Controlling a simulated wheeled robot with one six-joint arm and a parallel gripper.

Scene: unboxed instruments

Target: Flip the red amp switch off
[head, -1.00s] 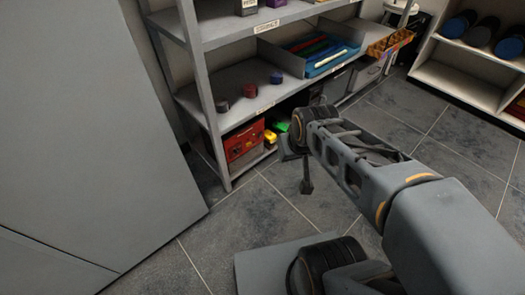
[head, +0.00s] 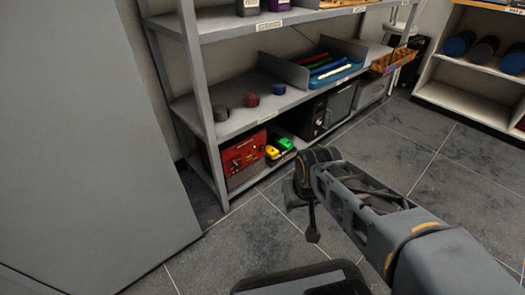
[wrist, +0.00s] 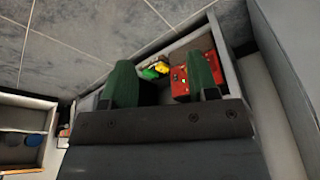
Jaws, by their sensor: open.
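The red amp (head: 243,151) sits on the lowest shelf of the grey rack, at its left end, with its front panel of knobs facing out. The switch is too small to make out. In the wrist view the red amp (wrist: 190,72) shows upside down beyond the fingers, partly covered by the right one. My gripper (wrist: 158,85) is open and empty, its two green fingers apart. In the head view my arm's end (head: 308,205) is over the floor, in front of the rack and to the right of the amp, apart from it.
Yellow and green items (head: 280,148) sit right of the amp, then a black box (head: 312,117). The rack's front post (head: 207,120) stands left of the amp. A grey panel (head: 80,130) fills the left. The floor before the rack is clear.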

